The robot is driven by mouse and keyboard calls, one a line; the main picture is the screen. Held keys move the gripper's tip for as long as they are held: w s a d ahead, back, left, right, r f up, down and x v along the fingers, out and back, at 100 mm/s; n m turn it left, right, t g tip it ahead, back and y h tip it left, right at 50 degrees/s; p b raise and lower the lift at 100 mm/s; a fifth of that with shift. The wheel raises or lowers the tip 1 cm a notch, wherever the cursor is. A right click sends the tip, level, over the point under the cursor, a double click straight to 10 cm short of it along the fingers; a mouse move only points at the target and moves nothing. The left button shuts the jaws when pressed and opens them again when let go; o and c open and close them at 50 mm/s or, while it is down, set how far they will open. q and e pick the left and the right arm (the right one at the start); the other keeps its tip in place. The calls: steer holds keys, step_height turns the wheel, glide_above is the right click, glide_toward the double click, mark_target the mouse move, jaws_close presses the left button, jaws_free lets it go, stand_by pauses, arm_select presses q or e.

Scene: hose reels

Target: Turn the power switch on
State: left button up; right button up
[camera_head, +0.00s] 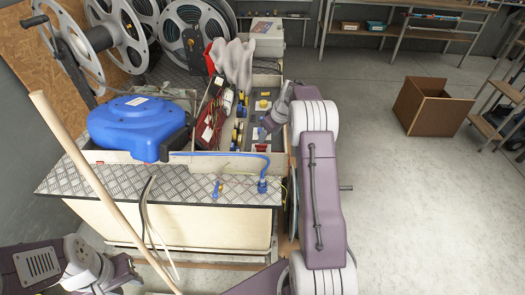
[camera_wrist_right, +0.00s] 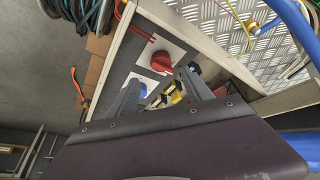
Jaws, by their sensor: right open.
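In the right wrist view, a red rotary switch knob (camera_wrist_right: 161,61) stands on a white square plate on a grey panel (camera_wrist_right: 119,69); I take it for the power switch. My right gripper (camera_wrist_right: 160,80) is open, its two grey fingers spread below and around the knob's end of the panel; I cannot tell whether they touch it. A blue knob (camera_wrist_right: 143,90) and a yellow part show between the fingers. In the head view, my right gripper (camera_head: 268,124) is over the panel at the bench's right edge. My left gripper (camera_head: 122,274) is low at the left, its jaws unclear.
A blue hose reel (camera_head: 138,122) sits on the bench (camera_head: 110,183), with a tray of tools (camera_head: 212,120) beside it. Large grey reels (camera_head: 185,35) stand behind. A wooden pole (camera_head: 95,180) crosses the left front. A cardboard box (camera_head: 432,105) stands on open floor at right.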

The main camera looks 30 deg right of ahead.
mark_target(261, 148)
steer(key=x, duration=0.8)
steer(key=shift+w+a+f, duration=0.15)
steer(key=shift+f, duration=0.15)
jaws_close()
